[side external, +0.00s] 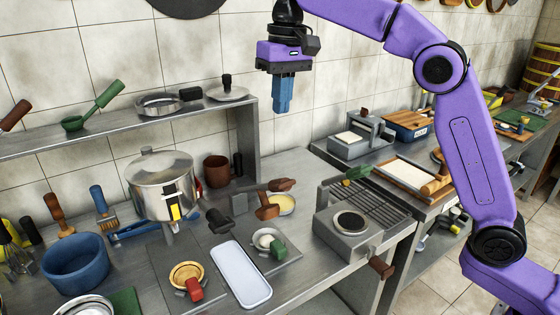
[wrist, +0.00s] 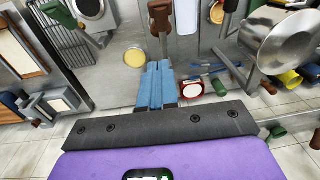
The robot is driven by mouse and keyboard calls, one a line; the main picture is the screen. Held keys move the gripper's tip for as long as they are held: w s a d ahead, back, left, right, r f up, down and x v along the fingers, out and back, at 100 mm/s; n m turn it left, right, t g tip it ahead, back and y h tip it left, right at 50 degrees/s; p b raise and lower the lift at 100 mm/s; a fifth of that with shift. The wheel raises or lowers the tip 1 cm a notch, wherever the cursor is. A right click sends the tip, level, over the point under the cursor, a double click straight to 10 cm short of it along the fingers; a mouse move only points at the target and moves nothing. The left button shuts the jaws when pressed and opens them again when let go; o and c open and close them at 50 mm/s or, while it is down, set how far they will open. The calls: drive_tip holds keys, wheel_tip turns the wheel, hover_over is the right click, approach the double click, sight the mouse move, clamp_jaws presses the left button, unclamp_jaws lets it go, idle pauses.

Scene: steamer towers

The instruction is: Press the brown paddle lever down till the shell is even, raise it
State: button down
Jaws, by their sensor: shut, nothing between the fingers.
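A brown paddle (side external: 281,185) ends a grey lever arm over the grey plate on the bench; the arm looks raised, not pressed down. A pale yellow round shell (side external: 284,204) in a metal dish lies just below it; it also shows in the wrist view (wrist: 134,59). A second brown piece (side external: 267,208) stands beside the shell; I cannot tell whether it belongs to the lever. My gripper (side external: 283,108) hangs well above the bench, its blue fingers shut and empty, pointing down. The fingers also show in the wrist view (wrist: 158,75), apart from the paddle. The shell's evenness is too small to tell.
A steel pot (side external: 162,185) and brown cup (side external: 217,171) stand at the left. A burner unit (side external: 348,228) with a brown handle (side external: 381,267) is at the right. A white tray (side external: 241,275) and green-handled piece (side external: 278,250) lie in front. A raised shelf (side external: 110,128) is behind.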

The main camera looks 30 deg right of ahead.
drive_tip(key=f, duration=1.1)
drive_tip(key=shift+s+a+f, duration=0.15)
drive_tip(key=shift+a+f, duration=0.1)
drive_tip(key=shift+a, duration=0.1)
drive_tip(key=shift+s+a+f, duration=0.2)
drive_tip(key=shift+s+f, duration=0.3)
drive_tip(key=shift+f, duration=0.2)
drive_tip(key=shift+s+f, duration=0.1)
